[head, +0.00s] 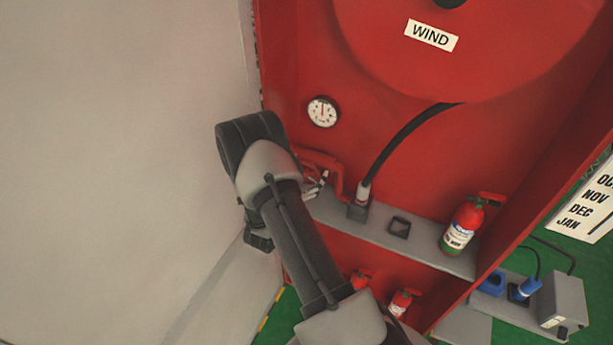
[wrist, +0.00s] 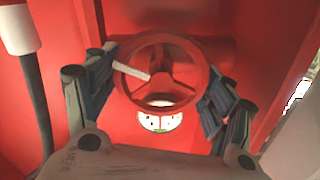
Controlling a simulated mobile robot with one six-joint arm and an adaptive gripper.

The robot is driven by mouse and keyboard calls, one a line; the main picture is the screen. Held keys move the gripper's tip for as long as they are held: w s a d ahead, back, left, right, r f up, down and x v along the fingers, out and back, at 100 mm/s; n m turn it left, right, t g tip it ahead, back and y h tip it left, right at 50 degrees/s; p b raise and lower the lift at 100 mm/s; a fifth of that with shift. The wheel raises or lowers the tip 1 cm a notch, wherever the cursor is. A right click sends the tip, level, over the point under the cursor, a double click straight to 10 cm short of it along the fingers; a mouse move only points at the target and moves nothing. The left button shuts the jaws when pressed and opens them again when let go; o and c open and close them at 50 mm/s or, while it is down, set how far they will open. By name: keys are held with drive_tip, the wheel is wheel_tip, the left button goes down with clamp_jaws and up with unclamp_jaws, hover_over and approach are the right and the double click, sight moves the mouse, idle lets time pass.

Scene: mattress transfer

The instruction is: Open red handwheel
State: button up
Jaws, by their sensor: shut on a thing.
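The red handwheel (wrist: 162,82) fills the middle of the wrist view, with a round rim and spokes. My gripper (wrist: 160,77) has one dark finger on each side of the rim and is shut on the wheel. A pale grey bar (wrist: 131,70) lies across the wheel's upper left part. In the head view my gripper (head: 317,184) is at the red fitting on the cabinet's back wall, below the gauge. My wrist hides much of that fitting there, and the wheel's shape is hard to make out.
A gauge (head: 322,111) is on the red wall. A black hose (head: 405,140) runs down to a nozzle just right of my gripper. A fire extinguisher (head: 462,228) stands on the grey shelf (head: 405,238). A pale wall (head: 120,150) is close on the left.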

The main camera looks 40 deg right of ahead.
drive_tip(key=shift+m+b, duration=0.4)
drive_tip(key=shift+m, duration=0.1)
drive_tip(key=o, duration=1)
drive_tip(key=shift+o, duration=0.2)
drive_tip(key=v, duration=1.2)
